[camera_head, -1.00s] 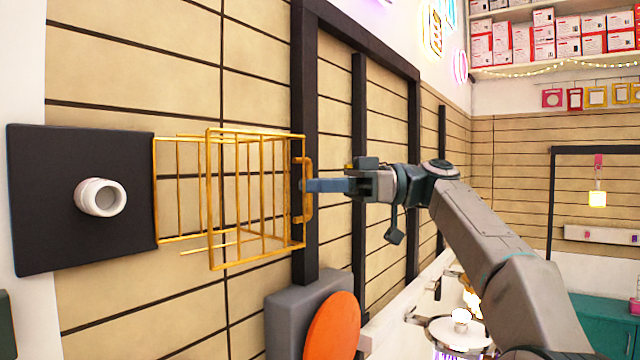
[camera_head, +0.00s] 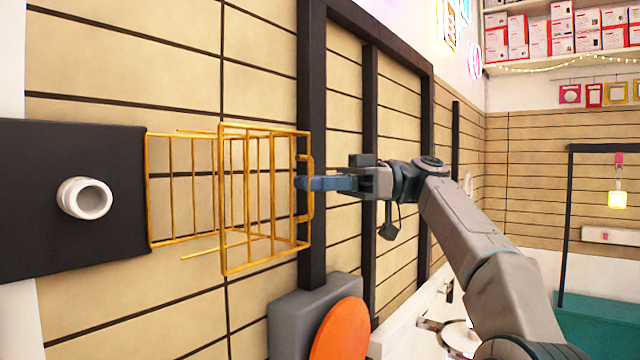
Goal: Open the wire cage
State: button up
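The yellow wire cage (camera_head: 222,250) meets the right edge of a dark square board (camera_head: 30,240) on the slatted wall. It stands swung out to the right, clear of the white round fixture (camera_head: 85,198) on the board, which is uncovered. A yellow handle (camera_head: 305,212) is on the cage's right side. My gripper (camera_head: 300,184) reaches in from the right, its blue fingers across the handle's middle in the picture. I see the fingers from the side, so the gap between them and any grip on the handle are hidden.
A grey box with an orange disc (camera_head: 340,332) sits below the cage's right end. Dark wall posts (camera_head: 312,100) stand behind the handle and my gripper. A counter with small items (camera_head: 455,335) is at lower right. Shelves of boxes (camera_head: 560,35) are far off.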

jog(key=p+v, duration=0.5)
jog(key=v, duration=0.8)
jog(key=shift+w+d, duration=0.2)
jog(key=shift+d, duration=0.15)
jog(key=shift+a, duration=0.15)
